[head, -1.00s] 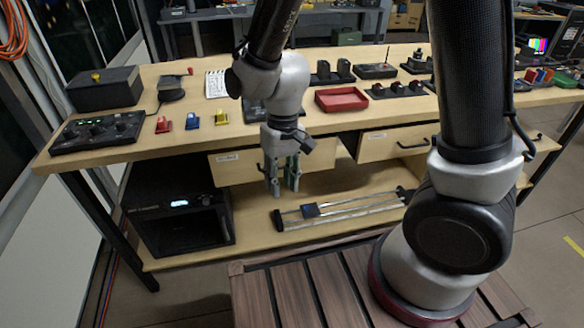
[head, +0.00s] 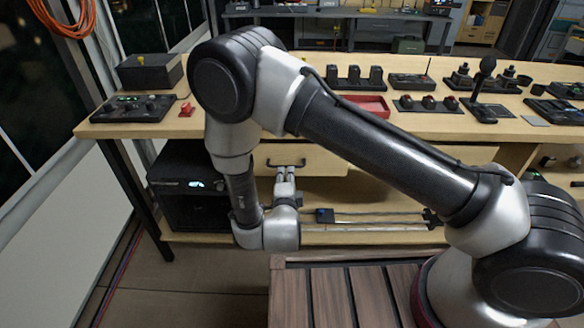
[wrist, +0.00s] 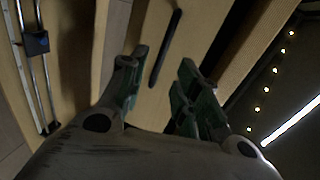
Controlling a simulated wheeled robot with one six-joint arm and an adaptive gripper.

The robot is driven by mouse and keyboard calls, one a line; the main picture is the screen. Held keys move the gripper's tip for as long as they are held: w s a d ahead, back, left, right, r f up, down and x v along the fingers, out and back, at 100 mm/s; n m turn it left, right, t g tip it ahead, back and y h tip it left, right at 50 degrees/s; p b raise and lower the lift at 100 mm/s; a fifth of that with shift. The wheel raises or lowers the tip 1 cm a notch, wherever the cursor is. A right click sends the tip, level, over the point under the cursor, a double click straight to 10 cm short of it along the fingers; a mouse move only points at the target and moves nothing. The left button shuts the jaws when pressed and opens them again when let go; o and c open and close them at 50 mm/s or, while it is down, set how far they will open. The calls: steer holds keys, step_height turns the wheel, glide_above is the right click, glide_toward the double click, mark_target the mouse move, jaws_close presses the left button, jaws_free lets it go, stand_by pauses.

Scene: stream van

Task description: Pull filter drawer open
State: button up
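A pale wooden drawer (head: 325,163) sits under the bench top, left of centre in the head view. It looks shut. Its dark bar handle (head: 296,163) is partly hidden by my gripper (head: 285,174), which points at the drawer front. In the wrist view the black handle (wrist: 166,48) stands beyond and between the fingertips of my gripper (wrist: 160,85). The fingers are apart with nothing between them, and the handle looks clear of them. No readable label shows which drawer is the filter drawer.
A black box unit (head: 188,190) stands on the lower shelf to the left. A slider rail (head: 365,227) lies on that shelf. The bench top above holds a red tray (head: 372,107), a black panel (head: 130,108) and several controls.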

steer(key=x, duration=0.7)
steer(key=shift+w, duration=0.45)
jaws_close()
